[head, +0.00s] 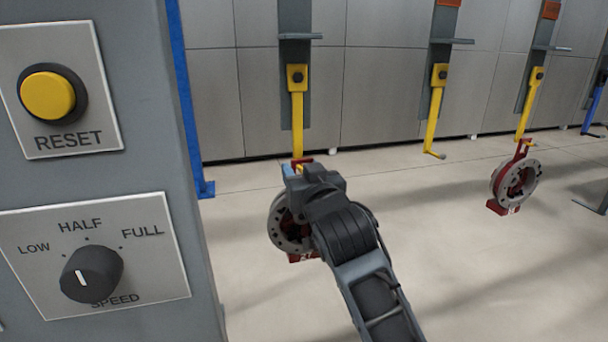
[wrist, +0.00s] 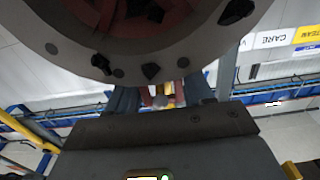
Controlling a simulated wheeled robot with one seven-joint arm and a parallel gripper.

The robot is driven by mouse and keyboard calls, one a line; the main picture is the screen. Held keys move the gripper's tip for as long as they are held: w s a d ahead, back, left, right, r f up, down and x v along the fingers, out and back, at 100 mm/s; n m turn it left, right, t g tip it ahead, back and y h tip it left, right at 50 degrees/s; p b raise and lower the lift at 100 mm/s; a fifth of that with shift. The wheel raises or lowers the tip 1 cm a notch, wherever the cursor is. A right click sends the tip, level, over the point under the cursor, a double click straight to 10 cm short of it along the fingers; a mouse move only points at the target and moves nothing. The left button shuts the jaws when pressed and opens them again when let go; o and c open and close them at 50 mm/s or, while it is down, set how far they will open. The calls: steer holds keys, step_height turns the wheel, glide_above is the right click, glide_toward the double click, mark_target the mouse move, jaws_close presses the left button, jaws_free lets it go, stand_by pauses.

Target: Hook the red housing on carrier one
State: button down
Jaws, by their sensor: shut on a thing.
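The red housing with a round grey flange (head: 281,228) is at the end of my arm in the head view. In the wrist view its flange (wrist: 130,75) fills the top. My gripper (head: 293,171) is shut on the housing; both fingers show below the flange in the wrist view (wrist: 160,98), with red between them. A yellow hook (head: 298,115) hangs directly above, its lower end by the housing's red top loop (head: 302,161). I cannot tell whether hook and loop engage, as my wrist hides part. No carrier number is readable.
A second red housing (head: 515,187) hangs from a yellow hook (head: 530,100) at right. The middle yellow hook (head: 435,115) is empty. A grey panel with a RESET button (head: 48,96) and a SPEED knob (head: 92,273) stands close at left. A blue post (head: 190,110) stands behind it.

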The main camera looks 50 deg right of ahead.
steer(key=shift+w+d+f+b, duration=0.3)
steer(key=shift+w+f+b, duration=0.05)
steer(key=shift+w+b, duration=0.1)
stand_by(0.3)
stand_by(0.4)
steer(key=c, duration=0.7)
jaws_free()
steer(key=shift+f, duration=0.1)
steer(key=o, duration=0.3)
steer(key=shift+f, duration=0.1)
steer(key=shift+o, duration=0.2)
steer(key=shift+f, duration=0.25)
steer(key=b+v, duration=0.1)
steer(key=v, duration=0.6)
steer(key=shift+s+a+r+b, duration=0.2)
steer(key=shift+s+b, duration=0.1)
steer(key=shift+b, duration=0.1)
